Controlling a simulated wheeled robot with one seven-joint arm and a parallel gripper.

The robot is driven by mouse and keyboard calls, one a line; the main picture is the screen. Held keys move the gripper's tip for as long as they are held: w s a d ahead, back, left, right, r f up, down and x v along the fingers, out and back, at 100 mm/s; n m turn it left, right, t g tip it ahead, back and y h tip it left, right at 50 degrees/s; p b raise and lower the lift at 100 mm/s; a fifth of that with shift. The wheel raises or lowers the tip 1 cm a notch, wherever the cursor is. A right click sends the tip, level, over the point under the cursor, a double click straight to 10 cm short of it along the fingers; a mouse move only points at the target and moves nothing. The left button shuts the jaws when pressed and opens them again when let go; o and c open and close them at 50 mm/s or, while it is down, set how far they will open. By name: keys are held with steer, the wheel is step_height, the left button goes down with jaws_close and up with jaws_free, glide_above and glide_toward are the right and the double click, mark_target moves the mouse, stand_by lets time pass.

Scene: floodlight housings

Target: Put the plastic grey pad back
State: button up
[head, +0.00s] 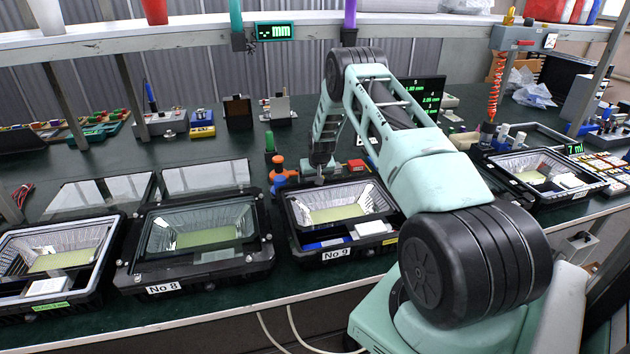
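The floodlight housing labelled No 9 (338,255) stands open on the green bench, with a reflector and a yellowish panel inside. A light grey-white block (370,228) lies in its front compartment; I cannot tell for sure whether it is the plastic grey pad. My gripper (320,180) points down at the back left rim of the No 9 housing. It is small and dark here, so its fingers and anything between them cannot be made out. My arm hides part of the area right of the housing.
Housing No 8 (160,288) and another housing (60,310) stand to the left, and one more (545,178) to the right. An orange-and-blue tool (279,174) stands close left of my gripper. A shelf (190,38) crosses above the bench.

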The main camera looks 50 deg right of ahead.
steer(key=shift+r, duration=0.5)
steer(key=b+v, duration=0.2)
steer(key=v, duration=0.9)
steer(key=a+r+n+y, duration=0.15)
steer(key=a+r, duration=0.25)
steer(key=a, duration=0.8)
steer(key=a+r+n+y, duration=0.1)
steer(key=a+r+n, duration=0.15)
steer(key=a, duration=0.85)
steer(key=s+a+r+n+g+y, duration=0.1)
steer(key=s+a+r, duration=0.15)
steer(key=a, duration=0.45)
steer(key=s+a+r+n, duration=0.1)
steer(key=s+a+r, duration=0.15)
steer(key=a, duration=0.55)
steer(key=s+a+r+n+g, duration=0.2)
steer(key=s+a+r+n, duration=0.15)
steer(key=s+a, duration=0.85)
steer(key=s+a+n+g, duration=0.1)
steer(key=s+n, duration=0.3)
steer(key=s, duration=1.5)
steer(key=shift+s+a, duration=0.2)
steer(key=shift+a, duration=0.55)
